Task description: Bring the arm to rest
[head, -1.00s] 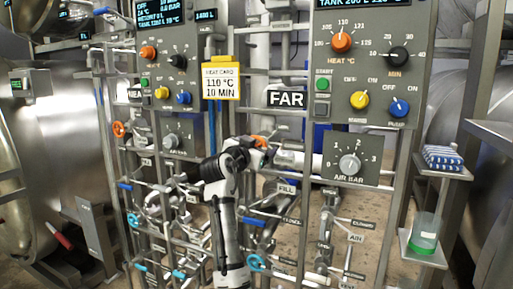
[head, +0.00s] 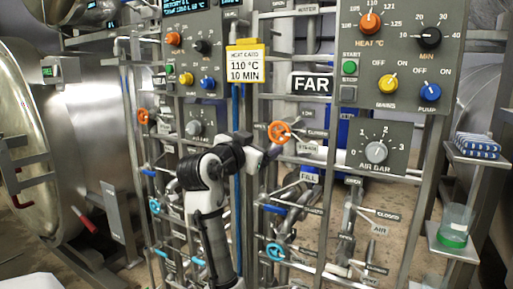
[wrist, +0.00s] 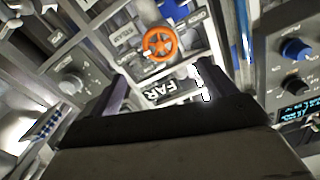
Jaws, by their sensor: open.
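My white and black arm (head: 211,215) rises in front of the pipe rack in the head view, bent at its black joint. My gripper (wrist: 158,93) is open and empty in the wrist view, its two dark fingers apart. An orange handwheel (head: 280,132) is just right of the arm's end in the head view. In the wrist view the orange handwheel (wrist: 160,43) lies beyond the fingertips, apart from them. The FAR sign (wrist: 164,90) shows between the fingers.
A control panel (head: 405,95) with knobs stands at the right, over an air dial panel (head: 345,150). A yellow-edged heat card (head: 244,66) hangs behind the arm. Blue-handled valves (head: 275,252) crowd the rack. A shelf at right holds a beaker (head: 455,228) with green liquid.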

